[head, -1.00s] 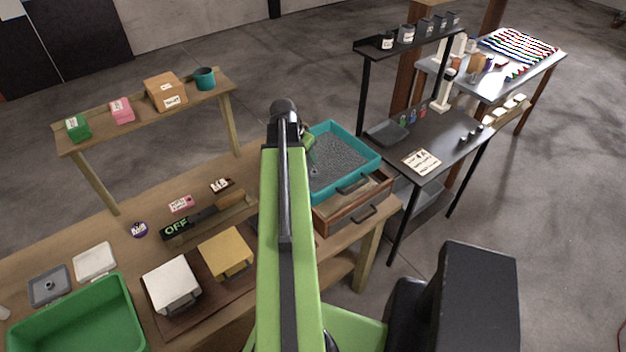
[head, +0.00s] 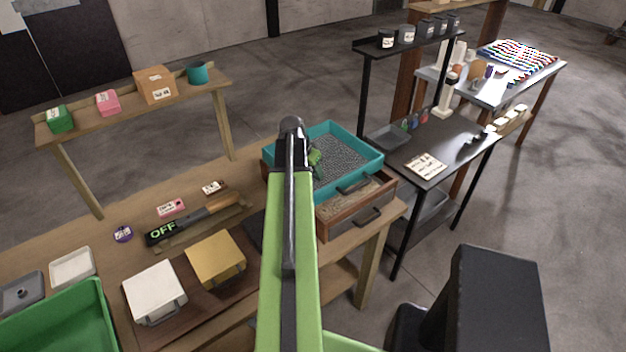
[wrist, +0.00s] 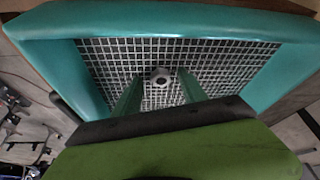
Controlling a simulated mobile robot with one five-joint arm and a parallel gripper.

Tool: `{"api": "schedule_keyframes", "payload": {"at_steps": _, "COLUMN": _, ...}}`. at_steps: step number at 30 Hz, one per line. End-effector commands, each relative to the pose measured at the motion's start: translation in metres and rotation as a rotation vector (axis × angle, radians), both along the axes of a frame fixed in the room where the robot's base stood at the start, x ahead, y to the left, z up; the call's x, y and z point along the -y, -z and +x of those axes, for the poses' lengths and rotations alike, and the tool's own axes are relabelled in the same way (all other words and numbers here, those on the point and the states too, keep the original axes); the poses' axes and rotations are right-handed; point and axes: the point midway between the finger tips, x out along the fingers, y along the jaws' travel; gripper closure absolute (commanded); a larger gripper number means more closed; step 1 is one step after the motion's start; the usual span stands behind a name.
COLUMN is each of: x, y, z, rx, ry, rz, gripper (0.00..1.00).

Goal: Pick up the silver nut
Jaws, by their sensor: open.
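The silver nut (wrist: 161,78) lies on the grey mesh floor of the teal tray (wrist: 62,62) in the wrist view. It is a small round piece with a dark hole. My gripper (wrist: 158,90) is open, with one green finger on each side of the nut's near edge. Whether the fingers touch the mesh I cannot tell. In the head view my arm covers the left part of the teal tray (head: 372,166), and the nut is hidden there.
The tray stands on a wooden drawer unit (head: 325,222) on the bench. A black table (head: 450,150) stands to the right.

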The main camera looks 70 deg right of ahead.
Motion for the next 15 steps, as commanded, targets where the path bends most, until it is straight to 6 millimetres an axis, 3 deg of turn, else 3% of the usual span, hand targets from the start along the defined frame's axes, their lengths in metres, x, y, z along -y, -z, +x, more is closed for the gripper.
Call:
{"api": "schedule_keyframes", "payload": {"at_steps": 3, "x": -0.0003, "y": -0.0018, "z": 0.0001, "rx": 0.000, "ry": 0.000, "rz": 0.000, "gripper": 0.53}}
{"api": "schedule_keyframes", "payload": {"at_steps": 12, "x": -0.0006, "y": -0.0019, "z": 0.0005, "rx": 0.000, "ry": 0.000, "rz": 0.000, "gripper": 0.92}}
{"api": "schedule_keyframes", "payload": {"at_steps": 15, "x": -0.0006, "y": -0.0018, "z": 0.0006, "rx": 0.000, "ry": -0.001, "rz": 0.000, "gripper": 1.00}}
